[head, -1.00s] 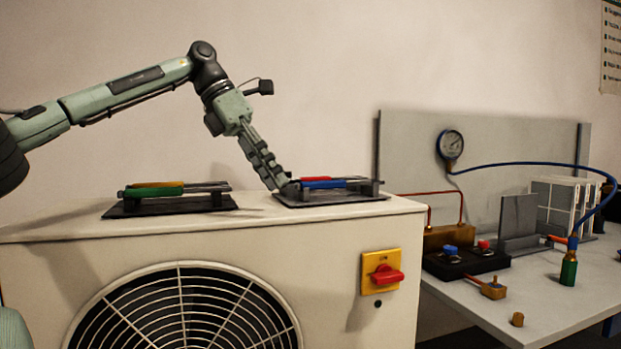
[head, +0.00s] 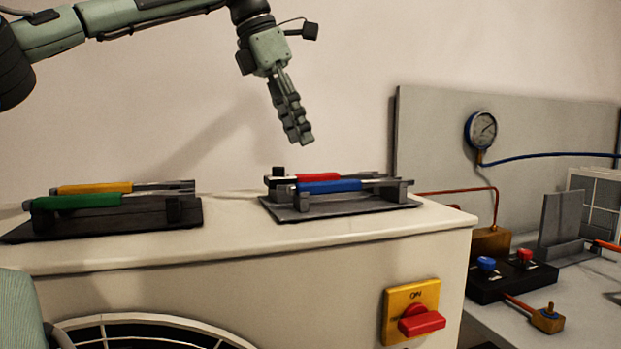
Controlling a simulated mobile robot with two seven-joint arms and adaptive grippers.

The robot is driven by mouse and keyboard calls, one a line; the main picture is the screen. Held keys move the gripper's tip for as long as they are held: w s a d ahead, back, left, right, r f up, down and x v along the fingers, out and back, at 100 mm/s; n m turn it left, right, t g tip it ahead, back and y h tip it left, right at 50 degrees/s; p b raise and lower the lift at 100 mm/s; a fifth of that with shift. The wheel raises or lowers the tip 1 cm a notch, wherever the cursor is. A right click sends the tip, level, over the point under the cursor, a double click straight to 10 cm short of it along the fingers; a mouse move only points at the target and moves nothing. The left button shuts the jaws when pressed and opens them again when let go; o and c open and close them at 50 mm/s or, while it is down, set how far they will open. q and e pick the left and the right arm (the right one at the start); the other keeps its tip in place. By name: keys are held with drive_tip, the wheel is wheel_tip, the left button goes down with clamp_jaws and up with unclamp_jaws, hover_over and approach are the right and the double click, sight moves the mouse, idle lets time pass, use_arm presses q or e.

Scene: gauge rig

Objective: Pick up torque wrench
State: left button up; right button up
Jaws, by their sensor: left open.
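Two tool holders stand on top of the white fan unit. The right holder (head: 290,212) carries a tool with a red handle (head: 318,177) and one with a blue handle (head: 328,187). The left holder (head: 150,221) carries a tool with a yellow handle (head: 95,188) and one with a green handle (head: 78,201). Which one is the torque wrench I cannot tell. My left gripper (head: 304,140) is open and empty, pointing down above the right holder, apart from the tools. My right gripper is not in view.
The white fan unit (head: 250,250) has a red switch (head: 421,321) on its front. At the right, a bench holds a gauge (head: 481,130) on a grey panel, a blue hose (head: 550,156) and a black valve block (head: 510,277). The unit's top between the holders is clear.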

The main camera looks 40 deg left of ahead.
sight(303, 175)
use_arm(q)
drive_tip(key=x, duration=0.5)
drive_tip(key=shift+s+a+f, duration=0.15)
drive_tip(key=shift+s+f, duration=0.15)
drive_tip(key=shift+f, duration=0.2)
drive_tip(key=shift+w+f, duration=0.2)
drive_tip(key=shift+f, duration=0.25)
clamp_jaws()
drive_tip(key=shift+r, duration=0.1)
